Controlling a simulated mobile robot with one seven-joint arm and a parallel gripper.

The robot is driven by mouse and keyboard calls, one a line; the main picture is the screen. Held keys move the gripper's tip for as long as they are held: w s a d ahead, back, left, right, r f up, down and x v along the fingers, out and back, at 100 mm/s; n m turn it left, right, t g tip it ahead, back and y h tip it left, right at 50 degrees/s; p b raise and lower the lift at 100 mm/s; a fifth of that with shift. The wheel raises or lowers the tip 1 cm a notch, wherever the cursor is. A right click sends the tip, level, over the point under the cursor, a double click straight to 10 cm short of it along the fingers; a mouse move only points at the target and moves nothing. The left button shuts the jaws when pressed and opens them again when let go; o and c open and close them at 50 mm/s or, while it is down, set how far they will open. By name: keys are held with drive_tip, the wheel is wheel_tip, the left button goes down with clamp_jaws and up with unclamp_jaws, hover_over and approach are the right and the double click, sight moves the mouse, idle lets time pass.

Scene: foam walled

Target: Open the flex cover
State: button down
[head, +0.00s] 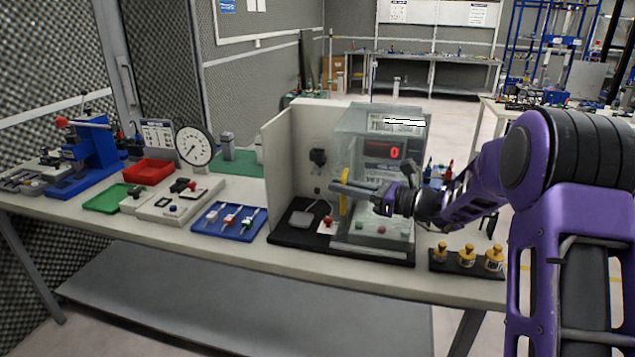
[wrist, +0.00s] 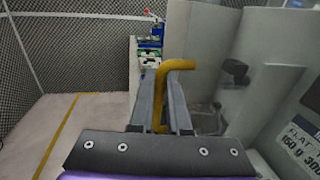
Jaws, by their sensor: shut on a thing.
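The flex cover (head: 352,125) is a clear, see-through panel at the front of the grey test machine (head: 375,150) in the middle of the bench. Its yellow handle (head: 344,207) stands at the cover's left side. My gripper (head: 338,188) reaches in from the right across the front of the machine and is shut on this handle. In the wrist view the bent yellow handle (wrist: 176,65) rises between the two fingers of my gripper (wrist: 160,90). The fingers partly hide the handle. How far the cover stands open I cannot tell.
A pale side panel (head: 277,163) stands left of the machine. Brass weights (head: 467,262) sit on a black strip at the front right. A blue tray (head: 228,221), a dial gauge (head: 195,145) and a red bin (head: 147,171) are further left. The floor aisle behind is clear.

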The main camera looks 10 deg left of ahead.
drive_tip(key=shift+d, duration=0.9)
drive_tip(key=c, duration=1.2)
unclamp_jaws()
drive_tip(key=shift+o, duration=0.2)
drive_tip(key=v, duration=1.7)
drive_tip(key=shift+d, duration=0.2)
